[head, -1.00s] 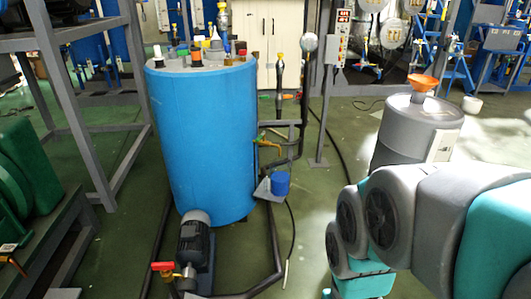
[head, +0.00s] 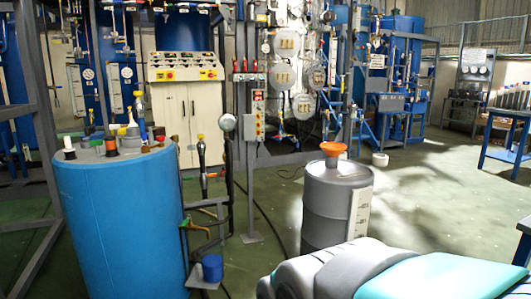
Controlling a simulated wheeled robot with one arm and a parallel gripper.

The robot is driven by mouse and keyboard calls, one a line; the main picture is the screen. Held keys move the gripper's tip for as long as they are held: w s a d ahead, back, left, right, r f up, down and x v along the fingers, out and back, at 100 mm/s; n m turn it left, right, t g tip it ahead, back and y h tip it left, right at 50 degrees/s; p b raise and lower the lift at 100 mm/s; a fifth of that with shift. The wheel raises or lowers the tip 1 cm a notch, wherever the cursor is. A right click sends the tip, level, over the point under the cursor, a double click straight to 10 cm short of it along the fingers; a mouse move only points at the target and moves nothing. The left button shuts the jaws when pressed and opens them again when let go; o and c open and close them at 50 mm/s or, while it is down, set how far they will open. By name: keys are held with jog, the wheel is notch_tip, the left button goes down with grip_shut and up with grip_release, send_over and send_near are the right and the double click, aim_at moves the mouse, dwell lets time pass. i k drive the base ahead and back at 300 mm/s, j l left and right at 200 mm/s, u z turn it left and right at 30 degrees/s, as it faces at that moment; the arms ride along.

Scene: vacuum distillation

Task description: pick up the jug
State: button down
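I cannot make out a clear jug. A small blue cylindrical vessel (head: 212,268) sits low on a bracket at the right side of the big blue tank. A small white container (head: 380,159) stands on the floor behind the grey drum. Several small bottles or fittings (head: 129,138) stand on top of the blue tank; they are too small to tell apart. My arm crosses the bottom right of the head view, and my gripper is out of the picture.
The big blue tank (head: 122,225) fills the lower left. A grey drum (head: 336,207) with an orange funnel (head: 333,149) stands in the middle. A blue table (head: 508,157) with bottles is at far right. Green floor (head: 435,195) is open between drum and table.

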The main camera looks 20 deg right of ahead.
aim_at(211, 251)
jog(key=i+l+u, duration=0.25)
jog(key=i+u, duration=0.15)
jog(key=i+l+u, duration=0.35)
jog(key=i, duration=0.25)
jog(key=l, duration=0.1)
